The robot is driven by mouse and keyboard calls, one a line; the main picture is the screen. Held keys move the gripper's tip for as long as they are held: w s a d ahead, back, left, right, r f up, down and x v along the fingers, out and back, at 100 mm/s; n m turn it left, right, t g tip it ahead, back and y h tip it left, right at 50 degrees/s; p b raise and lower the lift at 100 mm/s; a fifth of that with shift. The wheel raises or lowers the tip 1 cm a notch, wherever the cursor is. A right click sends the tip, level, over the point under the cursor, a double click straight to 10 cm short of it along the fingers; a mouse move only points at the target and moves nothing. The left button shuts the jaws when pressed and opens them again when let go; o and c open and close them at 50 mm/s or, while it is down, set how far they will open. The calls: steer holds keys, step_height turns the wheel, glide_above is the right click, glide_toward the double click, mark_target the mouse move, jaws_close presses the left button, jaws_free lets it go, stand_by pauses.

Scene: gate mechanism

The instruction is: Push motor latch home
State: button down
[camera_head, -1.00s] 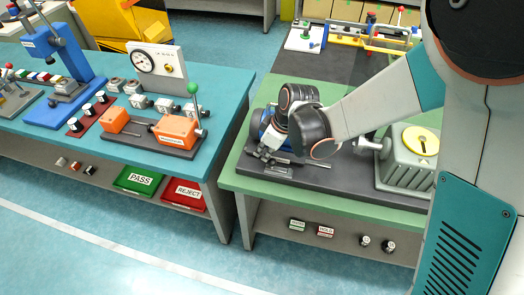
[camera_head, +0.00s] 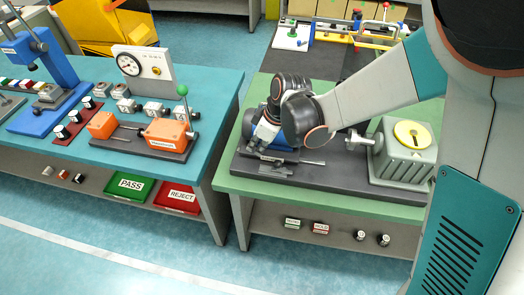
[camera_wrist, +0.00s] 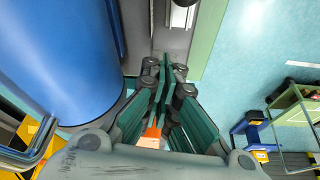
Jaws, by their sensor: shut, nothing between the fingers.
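The blue motor (camera_head: 285,155) sits at the left end of a dark base plate (camera_head: 340,180) on the green-topped bench. My wrist hides much of it. In the wrist view the blue motor body (camera_wrist: 60,55) fills the left side. My gripper (camera_wrist: 168,68) is shut and empty, its fingertips together beside the motor, over the grey plate. In the head view my gripper (camera_head: 257,143) points down at the motor's left front; contact cannot be told. A small metal piece and a thin rod (camera_head: 313,162) lie in front of the motor. I cannot tell which part is the latch.
A grey gearbox (camera_head: 400,170) with a yellow disc (camera_head: 412,134) stands at the plate's right end. A teal bench (camera_head: 215,110) with orange blocks and a gauge panel is to the left, across a narrow gap. Open floor (camera_head: 120,255) lies in front.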

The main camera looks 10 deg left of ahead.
steer(key=p+v, duration=0.2)
steer(key=v, duration=0.7)
steer(key=shift+d, duration=0.3)
steer(key=shift+s, duration=0.15)
